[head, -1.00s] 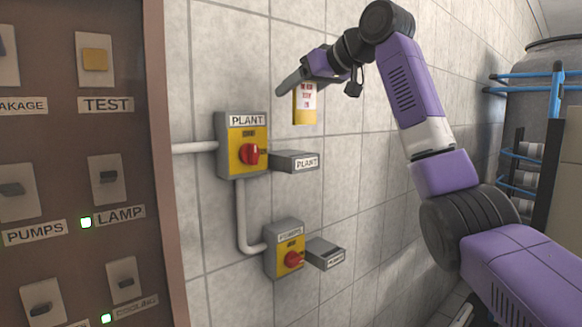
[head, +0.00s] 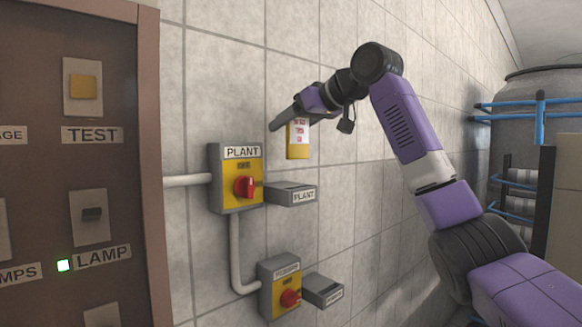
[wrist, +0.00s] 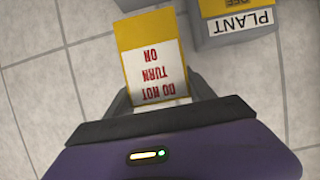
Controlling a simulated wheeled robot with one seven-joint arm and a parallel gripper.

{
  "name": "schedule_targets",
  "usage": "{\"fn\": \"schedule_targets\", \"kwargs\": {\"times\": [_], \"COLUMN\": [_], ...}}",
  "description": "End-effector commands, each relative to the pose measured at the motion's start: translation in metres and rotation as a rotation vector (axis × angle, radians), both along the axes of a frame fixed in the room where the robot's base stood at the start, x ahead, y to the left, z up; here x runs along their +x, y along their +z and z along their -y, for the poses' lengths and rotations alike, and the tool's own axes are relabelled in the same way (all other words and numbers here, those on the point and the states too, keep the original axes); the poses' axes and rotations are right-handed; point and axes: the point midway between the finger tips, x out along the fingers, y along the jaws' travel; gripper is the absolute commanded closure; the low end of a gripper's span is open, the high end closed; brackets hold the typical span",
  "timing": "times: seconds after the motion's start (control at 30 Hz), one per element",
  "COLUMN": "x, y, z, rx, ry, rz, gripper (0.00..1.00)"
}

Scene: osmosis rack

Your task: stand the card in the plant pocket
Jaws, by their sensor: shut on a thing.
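The card (head: 298,141) is yellow with a white panel and red print. The wrist view shows it (wrist: 152,58) upside down, reading "DO NOT TURN ON". My gripper (head: 290,121) is shut on the card's upper end, and the card hangs down from it. The plant pocket (head: 291,193) is a grey box labelled PLANT on the tiled wall, right of the PLANT switch box. In the head view the card is above the pocket, with a gap between them. In the wrist view a grey corner behind the card's far end may be the pocket; its opening is hidden there.
The PLANT switch box (head: 237,178) has a red knob and also shows in the wrist view (wrist: 233,22). A second switch box (head: 280,286) and grey pocket (head: 323,290) are below. A brown switch panel (head: 149,150) stands at left, a tank (head: 530,95) at right.

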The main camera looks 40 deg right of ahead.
Motion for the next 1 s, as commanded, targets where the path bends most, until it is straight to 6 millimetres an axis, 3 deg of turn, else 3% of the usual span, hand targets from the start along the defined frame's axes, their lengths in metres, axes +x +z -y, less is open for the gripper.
{"fn": "schedule_targets", "kwargs": {"times": [0.1,0.2,0.47,0.7,1.0], "x": [0.000,0.000,0.000,-0.001,0.000], "y": [-0.028,-0.044,-0.062,-0.092,-0.095], "z": [0.001,0.000,0.000,0.000,-0.001], "rx": [0.002,0.000,0.002,0.001,0.001], "ry": [-0.001,0.001,-0.001,0.000,0.000], "rz": [-0.002,-0.001,0.000,-0.001,0.001], "gripper": [0.77,0.77,0.77,0.77,0.77]}}
